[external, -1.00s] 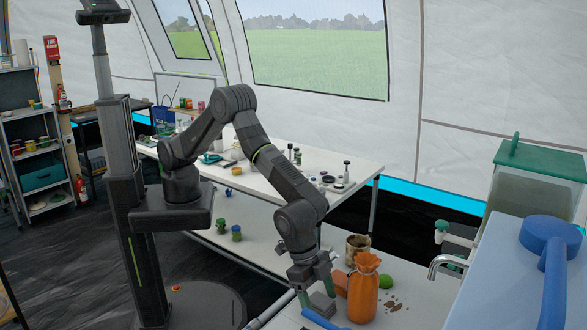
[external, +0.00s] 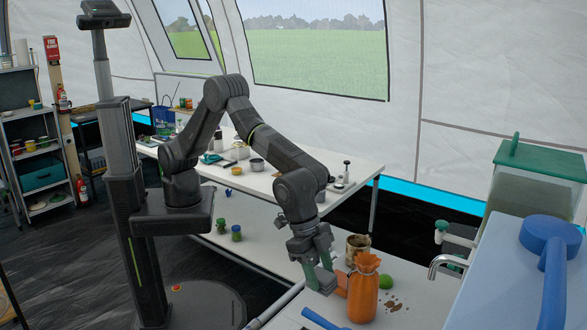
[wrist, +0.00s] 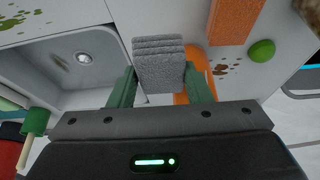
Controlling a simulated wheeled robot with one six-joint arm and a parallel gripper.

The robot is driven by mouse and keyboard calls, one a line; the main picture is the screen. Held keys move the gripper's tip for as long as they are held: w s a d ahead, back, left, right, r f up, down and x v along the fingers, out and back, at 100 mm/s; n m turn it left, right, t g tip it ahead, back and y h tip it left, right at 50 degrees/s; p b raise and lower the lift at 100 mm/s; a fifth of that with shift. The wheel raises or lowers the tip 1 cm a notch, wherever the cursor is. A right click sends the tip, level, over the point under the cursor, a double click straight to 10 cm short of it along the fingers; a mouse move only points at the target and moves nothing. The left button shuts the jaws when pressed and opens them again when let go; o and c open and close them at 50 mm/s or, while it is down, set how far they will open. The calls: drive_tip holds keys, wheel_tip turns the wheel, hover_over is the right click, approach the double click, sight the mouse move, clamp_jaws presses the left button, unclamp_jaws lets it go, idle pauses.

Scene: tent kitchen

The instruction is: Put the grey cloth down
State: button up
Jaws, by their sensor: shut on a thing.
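The grey cloth (wrist: 158,66) is a folded, layered block held between the green fingers of my gripper (wrist: 160,88) in the wrist view. In the external view my gripper (external: 318,282) points down above the white counter (external: 405,316), left of the orange tied bag (external: 363,290). The cloth (external: 326,280) shows there only partly, beside the fingers. In the wrist view the cloth appears above the counter near the sink edge; its exact height is hard to tell.
A sink basin (wrist: 60,70) lies left of the cloth in the wrist view. A green ball-like fruit (external: 386,282), a dirty pot (external: 357,247) and brown stains (external: 394,304) are near the bag. A blue handle (external: 318,320) lies at the counter's front.

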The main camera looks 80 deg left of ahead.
sight(326, 277)
drive_tip(key=shift+r, duration=1.6)
wheel_tip(326, 277, up, 4)
drive_tip(key=shift+r, duration=0.25)
drive_tip(key=w+a+n+t+y+b, duration=0.15)
drive_tip(key=w+a+n, duration=0.35)
drive_tip(key=w+a, duration=2.2)
drive_tip(key=w+a+n+y+b, duration=0.1)
drive_tip(key=w+a+n, duration=0.1)
drive_tip(key=a, duration=1.7)
drive_tip(key=w+a+n+y, duration=0.1)
drive_tip(key=w+a+n, duration=0.15)
drive_tip(key=a, duration=1.55)
drive_tip(key=s+a+n+y+b, duration=0.15)
drive_tip(key=s+a, duration=0.45)
drive_tip(key=a, duration=1.1)
drive_tip(key=s+a+n, duration=0.3)
drive_tip(key=s+a, duration=0.2)
drive_tip(key=a, duration=1.3)
drive_tip(key=s+a+n+g+y+b, duration=0.15)
drive_tip(key=s+a+n, duration=0.35)
drive_tip(key=s+a, duration=1.8)
drive_tip(key=f, duration=0.5)
drive_tip(key=s+f, duration=0.1)
drive_tip(key=f, duration=0.5)
drive_tip(key=f+p, duration=0.1)
drive_tip(key=f, duration=0.4)
drive_tip(key=shift+s+d+f, duration=0.25)
drive_tip(key=shift+s+f, duration=0.1)
drive_tip(key=shift+f, duration=2.25)
